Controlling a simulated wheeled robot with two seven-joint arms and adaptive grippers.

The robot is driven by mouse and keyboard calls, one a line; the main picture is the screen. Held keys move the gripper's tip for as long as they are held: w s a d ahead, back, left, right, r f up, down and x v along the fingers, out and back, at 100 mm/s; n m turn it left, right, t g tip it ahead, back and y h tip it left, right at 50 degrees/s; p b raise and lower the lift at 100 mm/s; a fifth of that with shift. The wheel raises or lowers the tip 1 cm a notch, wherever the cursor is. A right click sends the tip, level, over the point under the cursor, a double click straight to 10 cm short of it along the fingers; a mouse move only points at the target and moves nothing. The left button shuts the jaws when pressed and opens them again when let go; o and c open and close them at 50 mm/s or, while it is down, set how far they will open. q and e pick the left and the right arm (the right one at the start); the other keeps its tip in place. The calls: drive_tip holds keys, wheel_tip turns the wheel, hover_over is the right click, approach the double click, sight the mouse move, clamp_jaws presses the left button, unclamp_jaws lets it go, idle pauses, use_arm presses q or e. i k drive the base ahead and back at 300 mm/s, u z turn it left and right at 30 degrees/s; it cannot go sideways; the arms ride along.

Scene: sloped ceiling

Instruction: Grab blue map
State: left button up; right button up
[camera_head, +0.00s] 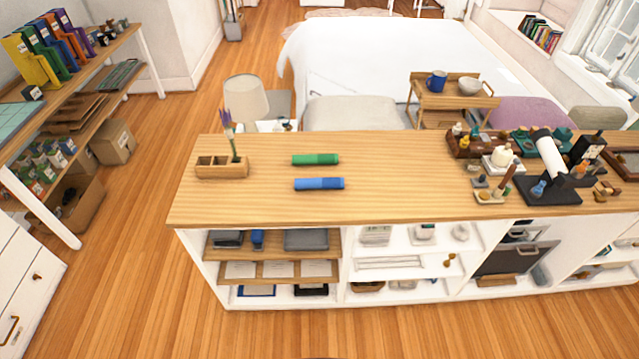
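A blue rolled map (319,184) lies flat on the wooden top of the long counter (395,205), left of its middle. A green roll (315,159) of much the same size lies just behind it, parallel and apart. Neither of my grippers shows in the head view, and nothing touches the blue map.
A wooden holder (221,170) with a purple flower stands left of the rolls. Small figures, a dark stand (549,190) and a white cylinder (549,157) crowd the counter's right part. The counter between is bare. Open floor (130,265) lies at the left.

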sight(325, 182)
drive_tip(key=u, duration=0.35)
drive_tip(key=k, duration=0.45)
drive_tip(key=u, duration=1.3)
drive_tip(key=i, duration=1.1)
drive_tip(key=z, duration=1)
drive_tip(key=i, duration=0.7)
drive_tip(key=z, duration=0.8)
